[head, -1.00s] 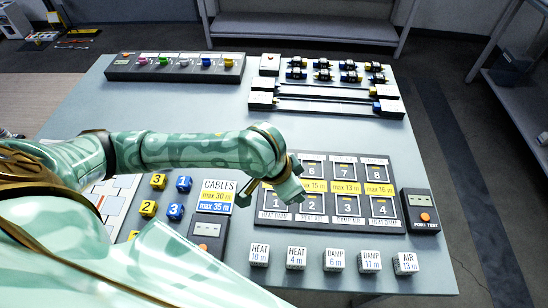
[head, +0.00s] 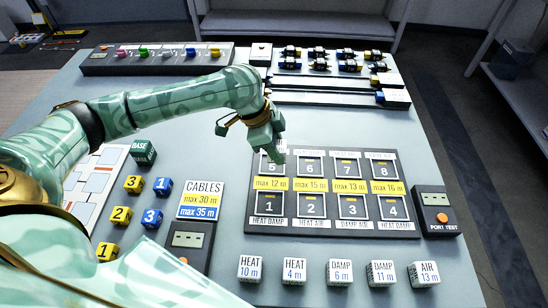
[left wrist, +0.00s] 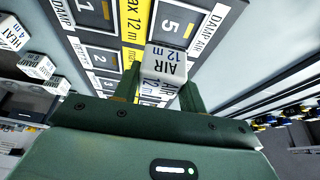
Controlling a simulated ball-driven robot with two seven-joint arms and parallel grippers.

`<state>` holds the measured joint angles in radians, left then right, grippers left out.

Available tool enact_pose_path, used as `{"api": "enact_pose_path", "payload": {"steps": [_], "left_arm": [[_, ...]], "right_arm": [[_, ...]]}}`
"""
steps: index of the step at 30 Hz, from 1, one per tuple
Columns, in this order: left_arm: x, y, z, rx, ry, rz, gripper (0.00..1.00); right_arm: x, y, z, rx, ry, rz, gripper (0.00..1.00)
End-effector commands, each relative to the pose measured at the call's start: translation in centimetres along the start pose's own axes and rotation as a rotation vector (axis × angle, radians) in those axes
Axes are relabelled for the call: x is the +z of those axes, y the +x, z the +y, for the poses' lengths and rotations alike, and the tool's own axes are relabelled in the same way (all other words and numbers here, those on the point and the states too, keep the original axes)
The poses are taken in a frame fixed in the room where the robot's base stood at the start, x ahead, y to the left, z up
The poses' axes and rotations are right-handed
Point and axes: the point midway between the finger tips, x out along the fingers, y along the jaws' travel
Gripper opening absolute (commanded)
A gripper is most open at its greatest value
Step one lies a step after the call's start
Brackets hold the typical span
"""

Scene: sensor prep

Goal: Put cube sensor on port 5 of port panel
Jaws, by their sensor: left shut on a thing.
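The white cube sensor (left wrist: 163,66), marked AIR 12 m, is between my left gripper's fingers in the left wrist view. My left gripper (head: 270,143) is shut on it over the far left of the port panel (head: 330,227). Port 5 (left wrist: 170,27) shows beside the cube in the left wrist view, and the cube appears above the panel. In the head view port 5 (head: 269,170) is partly covered by the gripper, and the cube is hidden. My right gripper is not in view.
A row of white cubes, including HEAT 10 m (head: 250,268) and AIR 13 m (head: 425,273), stands in front of the panel. A port test box (head: 436,209) is at its right. The cables box (head: 199,200) is at its left.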

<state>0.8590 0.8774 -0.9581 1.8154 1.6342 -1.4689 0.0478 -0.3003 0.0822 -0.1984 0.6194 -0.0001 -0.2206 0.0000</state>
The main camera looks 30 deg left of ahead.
Motion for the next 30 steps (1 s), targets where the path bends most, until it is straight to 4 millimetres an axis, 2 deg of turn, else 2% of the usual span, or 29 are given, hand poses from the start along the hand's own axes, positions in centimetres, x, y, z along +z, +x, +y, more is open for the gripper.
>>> {"api": "enact_pose_path", "payload": {"steps": [5, 10, 21, 22, 24, 30], "left_arm": [[1.5, 1.3, -0.9, 0.001, -0.005, -0.002, 0.15], [3.1, 4.3, -1.2, 0.005, -0.002, -0.002, 0.15], [3.1, 4.3, -1.2, -0.001, 0.000, -0.001, 0.15], [3.1, 4.3, -1.2, -0.002, 0.000, -0.001, 0.47], [3.1, 4.3, -1.2, -0.001, 0.000, -0.001, 0.63], [3.1, 4.3, -1.2, -0.001, 0.000, -0.001, 0.63]], "right_arm": [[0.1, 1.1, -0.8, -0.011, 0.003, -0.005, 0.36], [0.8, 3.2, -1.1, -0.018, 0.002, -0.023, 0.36], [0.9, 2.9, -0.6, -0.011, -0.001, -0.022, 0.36], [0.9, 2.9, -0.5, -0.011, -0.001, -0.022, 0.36], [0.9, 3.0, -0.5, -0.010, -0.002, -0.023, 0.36], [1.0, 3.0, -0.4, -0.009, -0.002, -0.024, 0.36]]}}
